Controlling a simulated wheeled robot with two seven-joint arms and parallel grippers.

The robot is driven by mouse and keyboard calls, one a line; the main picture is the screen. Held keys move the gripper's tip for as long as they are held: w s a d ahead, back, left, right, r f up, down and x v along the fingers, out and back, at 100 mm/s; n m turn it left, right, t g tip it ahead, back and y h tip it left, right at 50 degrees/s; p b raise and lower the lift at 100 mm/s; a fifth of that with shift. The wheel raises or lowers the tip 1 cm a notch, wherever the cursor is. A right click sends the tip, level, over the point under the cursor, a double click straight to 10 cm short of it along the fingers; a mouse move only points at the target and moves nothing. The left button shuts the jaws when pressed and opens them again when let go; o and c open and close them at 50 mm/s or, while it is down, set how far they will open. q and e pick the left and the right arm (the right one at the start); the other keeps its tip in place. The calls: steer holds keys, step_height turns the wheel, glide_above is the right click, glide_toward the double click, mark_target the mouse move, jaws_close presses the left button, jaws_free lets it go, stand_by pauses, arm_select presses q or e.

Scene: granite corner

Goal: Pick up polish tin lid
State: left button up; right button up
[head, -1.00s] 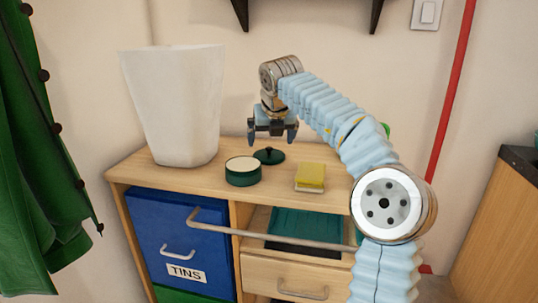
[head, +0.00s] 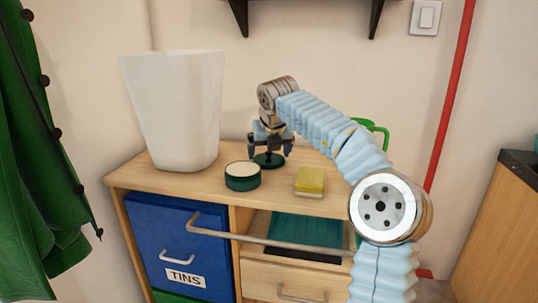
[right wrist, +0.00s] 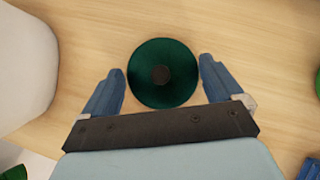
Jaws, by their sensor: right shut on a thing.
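The polish tin lid (head: 268,160) is a dark green disc with a small dark knob, lying flat on the wooden cabinet top behind the tin. In the right wrist view the lid (right wrist: 150,90) sits between the blue fingers. My right gripper (head: 269,149) has come down over the lid from above, one finger on each side, and is shut on it. The open polish tin (head: 242,180), green with a pale top, stands just in front and to the left. My left gripper is not in view.
A tall white bin (head: 175,110) stands left of the lid. A yellow sponge (head: 310,180) lies to the right, and something green (head: 374,128) shows behind my arm.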

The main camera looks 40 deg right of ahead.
step_height(320, 180, up, 3)
steer(key=shift+f, duration=0.1)
steer(key=s+a+r+b, duration=0.2)
steer(key=s+a+r, duration=0.7)
steer(key=s+r, duration=0.1)
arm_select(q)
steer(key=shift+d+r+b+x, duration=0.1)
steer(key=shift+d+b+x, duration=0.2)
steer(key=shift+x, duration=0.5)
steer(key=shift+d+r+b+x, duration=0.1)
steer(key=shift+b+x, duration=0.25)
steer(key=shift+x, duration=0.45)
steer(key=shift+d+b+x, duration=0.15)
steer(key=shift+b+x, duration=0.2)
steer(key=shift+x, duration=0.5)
arm_select(e)
steer(key=shift+w+a+f+m+g+h, duration=0.45)
steer(key=shift+w+f+m, duration=0.45)
steer(key=shift+f, duration=0.5)
steer(key=shift+w+a+f+m+g+h, duration=0.2)
steer(key=shift+w+a+f+m, duration=0.5)
steer(key=shift+f, duration=0.7)
steer(key=shift+w+a+f+m+g+h, duration=0.3)
steer(key=shift+w+f+m, duration=0.6)
steer(key=shift+w+f, duration=0.4)
